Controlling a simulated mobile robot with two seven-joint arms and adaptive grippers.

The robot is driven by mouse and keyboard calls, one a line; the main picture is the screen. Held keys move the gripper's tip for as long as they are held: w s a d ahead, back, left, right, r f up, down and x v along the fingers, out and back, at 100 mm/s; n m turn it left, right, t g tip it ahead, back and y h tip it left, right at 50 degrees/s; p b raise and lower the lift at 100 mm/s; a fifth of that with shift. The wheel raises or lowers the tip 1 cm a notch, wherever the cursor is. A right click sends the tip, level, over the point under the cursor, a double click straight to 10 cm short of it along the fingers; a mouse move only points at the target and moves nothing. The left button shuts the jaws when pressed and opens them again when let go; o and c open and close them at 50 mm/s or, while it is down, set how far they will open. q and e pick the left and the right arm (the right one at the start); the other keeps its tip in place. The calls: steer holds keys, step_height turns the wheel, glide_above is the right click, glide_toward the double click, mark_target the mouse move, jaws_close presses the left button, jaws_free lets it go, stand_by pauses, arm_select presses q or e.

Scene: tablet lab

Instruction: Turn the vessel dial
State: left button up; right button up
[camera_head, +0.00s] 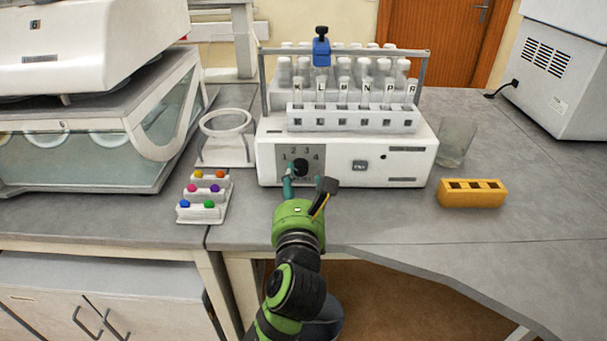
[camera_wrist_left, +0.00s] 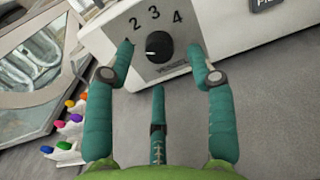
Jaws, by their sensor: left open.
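The vessel dial is a round black knob (camera_head: 300,167) on a grey panel with numbers around it, at the front left of a white dissolution-type machine (camera_head: 400,158). The knob also shows in the left wrist view (camera_wrist_left: 159,46), with 2, 3 and 4 printed above it. Its pointer mark faces left. My left gripper (camera_head: 305,184) is open, its teal fingers at either side of the knob. In the left wrist view the fingertips (camera_wrist_left: 160,52) flank the knob with gaps on both sides. My right gripper is not in view.
Left are a ring stand (camera_head: 228,152) and a holder with coloured balls (camera_head: 205,212). Right are a glass beaker (camera_head: 456,142) and a yellow block (camera_head: 472,197). The front right bench is clear.

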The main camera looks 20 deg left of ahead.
mark_target(300, 171)
arm_select(q)
steer(key=shift+x, duration=1.6)
jaws_close()
steer(key=shift+r+m+p, duration=0.15)
steer(key=shift+m+p, duration=0.25)
steer(key=shift+p, duration=0.45)
steer(key=m+p, duration=0.5)
steer(key=p, duration=0.2)
steer(key=shift+r, duration=0.15)
steer(key=shift+f+m+p, duration=0.25)
steer(key=shift+m+p, duration=0.85)
steer(key=shift+p, duration=0.15)
jaws_free()
